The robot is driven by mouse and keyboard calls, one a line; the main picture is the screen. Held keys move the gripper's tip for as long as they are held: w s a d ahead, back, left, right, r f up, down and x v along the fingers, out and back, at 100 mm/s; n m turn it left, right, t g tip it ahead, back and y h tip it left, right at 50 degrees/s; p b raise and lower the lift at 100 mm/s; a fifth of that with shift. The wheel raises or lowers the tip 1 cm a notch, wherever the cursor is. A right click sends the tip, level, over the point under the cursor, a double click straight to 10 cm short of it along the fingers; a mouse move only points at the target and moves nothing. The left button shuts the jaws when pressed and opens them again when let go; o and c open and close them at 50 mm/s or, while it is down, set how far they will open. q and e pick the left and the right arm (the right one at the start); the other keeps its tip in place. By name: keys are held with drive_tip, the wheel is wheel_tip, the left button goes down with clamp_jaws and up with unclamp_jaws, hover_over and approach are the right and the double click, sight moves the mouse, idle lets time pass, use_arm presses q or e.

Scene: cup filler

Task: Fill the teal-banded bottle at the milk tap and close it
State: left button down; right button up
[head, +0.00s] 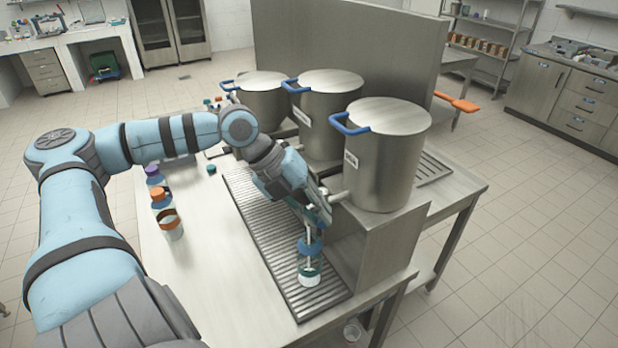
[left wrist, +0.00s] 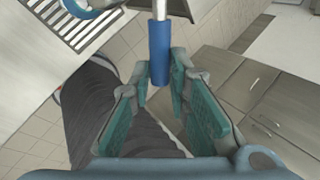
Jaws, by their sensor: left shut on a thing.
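The teal-banded bottle (head: 309,272) stands upright on the drip tray under the nearest pot's tap (head: 340,196). It is clear, has a blue part at its top and some white in its lower part. A thin pale line runs down inside it, like a stream. My left gripper (head: 323,212) is at that tap, above the bottle. In the left wrist view my left gripper (left wrist: 160,78) is shut on a blue tap handle (left wrist: 159,50). A small teal cap (head: 211,169) lies on the table left of the tray. My right gripper is out of view.
Three steel pots with blue handles, the nearest pot (head: 385,160) among them, stand in a row behind the drip tray (head: 262,225). A purple-topped bottle (head: 154,176), an orange-topped bottle (head: 161,198) and an orange-banded container (head: 171,225) stand at the left. The table's near left part is clear.

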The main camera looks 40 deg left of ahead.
use_arm(q)
drive_tip(key=shift+s+a+m, duration=0.15)
drive_tip(key=shift+m, duration=0.15)
drive_tip(key=a+m+g, duration=0.1)
drive_tip(key=a+m+h, duration=0.1)
drive_tip(key=m, duration=0.1)
drive_tip(key=shift+s+a+g, duration=0.2)
drive_tip(key=shift+s+g, duration=0.2)
drive_tip(key=shift+m, duration=0.3)
